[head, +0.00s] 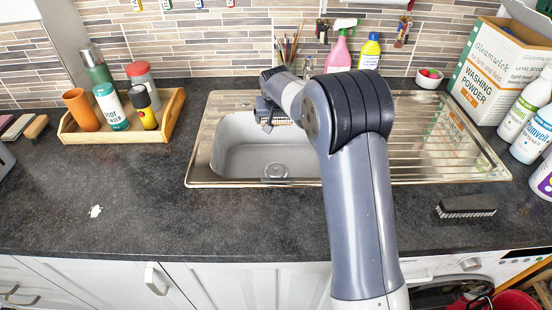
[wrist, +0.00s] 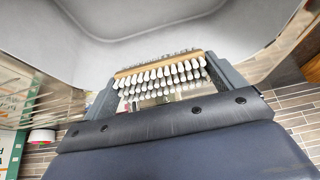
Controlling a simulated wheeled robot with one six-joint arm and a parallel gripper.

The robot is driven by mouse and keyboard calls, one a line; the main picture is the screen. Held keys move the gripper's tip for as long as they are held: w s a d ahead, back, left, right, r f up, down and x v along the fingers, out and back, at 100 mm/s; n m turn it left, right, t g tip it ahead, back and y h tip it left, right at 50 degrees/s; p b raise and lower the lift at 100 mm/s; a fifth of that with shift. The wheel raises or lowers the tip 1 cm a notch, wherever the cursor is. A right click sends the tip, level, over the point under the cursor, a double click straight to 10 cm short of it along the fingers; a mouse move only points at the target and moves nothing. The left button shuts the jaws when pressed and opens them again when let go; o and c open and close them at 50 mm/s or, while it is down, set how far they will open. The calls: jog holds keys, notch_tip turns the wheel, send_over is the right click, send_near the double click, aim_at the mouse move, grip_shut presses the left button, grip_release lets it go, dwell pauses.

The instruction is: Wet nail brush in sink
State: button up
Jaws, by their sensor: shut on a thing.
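The nail brush (wrist: 162,78) has a wooden back and rows of white bristles. In the wrist view it is held crosswise between the two fingers of my gripper (wrist: 165,88), which is shut on it. In the head view my gripper (head: 270,112) is over the back of the sink bowl (head: 245,160), and only a bit of the brush (head: 282,122) shows below it. The grey bowl lies beyond the brush in the wrist view. I cannot tell whether the bristles are wet. My arm hides the right part of the bowl.
A wooden tray (head: 169,118) with bottles stands left of the sink. A dark scrubbing brush (head: 466,206) lies at the front right. Pink (head: 339,50) and yellow (head: 370,52) bottles stand behind the sink. A washing powder box (head: 500,70) is at right. The left front counter is mostly clear.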

dwell(0.3)
jog(key=shift+r+p, duration=1.35)
jog(key=shift+r, duration=0.75)
jog(key=shift+f, duration=0.1)
